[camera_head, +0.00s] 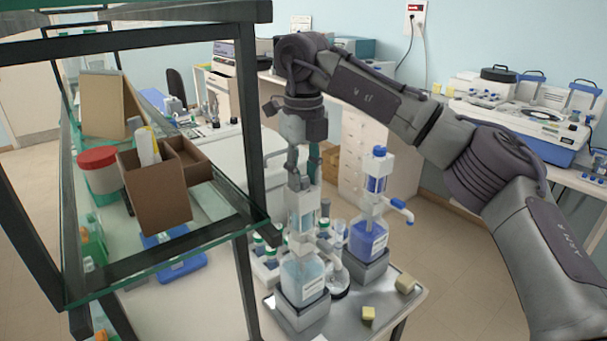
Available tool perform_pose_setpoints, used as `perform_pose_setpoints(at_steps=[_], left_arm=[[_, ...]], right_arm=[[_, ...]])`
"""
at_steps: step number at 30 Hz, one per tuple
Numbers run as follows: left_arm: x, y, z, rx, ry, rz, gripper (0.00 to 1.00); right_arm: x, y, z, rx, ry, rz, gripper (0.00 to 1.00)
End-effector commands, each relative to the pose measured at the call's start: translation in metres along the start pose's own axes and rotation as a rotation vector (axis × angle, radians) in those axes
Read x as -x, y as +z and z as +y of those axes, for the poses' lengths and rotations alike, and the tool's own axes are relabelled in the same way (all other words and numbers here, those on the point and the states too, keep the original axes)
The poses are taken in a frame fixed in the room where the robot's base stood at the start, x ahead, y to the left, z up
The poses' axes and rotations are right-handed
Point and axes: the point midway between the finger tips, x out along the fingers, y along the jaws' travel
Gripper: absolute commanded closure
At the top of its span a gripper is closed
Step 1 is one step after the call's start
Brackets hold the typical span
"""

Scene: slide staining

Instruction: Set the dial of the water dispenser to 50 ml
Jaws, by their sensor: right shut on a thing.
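The water dispenser is a clear bottle (304,277) of pale liquid with a white label and a tall pump head (304,212). It stands upright on a grey block on the small table. My right gripper (297,180) reaches down from above and is shut on the top of this pump head. The gripper covers the top, so the dial and its setting cannot be read. A second dispenser with blue liquid (368,238), a blue cap and a blue spout stands to its right. My left gripper is not in view.
A glass shelf rack (255,130) with a dark frame stands close on the left, holding cardboard boxes and a red-lidded jar (98,170). Green-capped bottles (268,252) and glassware stand behind the water dispenser. Yellow blocks (368,314) lie on the table's front right.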

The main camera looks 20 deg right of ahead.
Motion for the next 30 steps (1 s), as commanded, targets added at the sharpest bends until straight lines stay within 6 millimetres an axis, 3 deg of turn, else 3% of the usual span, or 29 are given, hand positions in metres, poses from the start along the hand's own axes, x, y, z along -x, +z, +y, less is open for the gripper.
perform_pose_setpoints(at_steps=[9,10,14,24,30], left_arm=[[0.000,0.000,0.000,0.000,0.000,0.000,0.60],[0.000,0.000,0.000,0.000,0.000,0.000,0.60],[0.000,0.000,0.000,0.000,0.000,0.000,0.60],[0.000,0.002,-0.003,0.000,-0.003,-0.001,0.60],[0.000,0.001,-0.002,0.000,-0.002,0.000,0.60]], right_arm=[[0.000,0.000,0.000,-0.002,0.000,0.000,1.00],[0.000,0.000,0.000,-0.002,0.000,0.000,0.66],[0.000,0.000,0.000,-0.001,0.000,0.000,0.45],[0.002,0.000,0.000,-0.001,0.000,0.000,0.44],[0.028,0.001,0.001,-0.002,0.000,-0.004,0.44]])
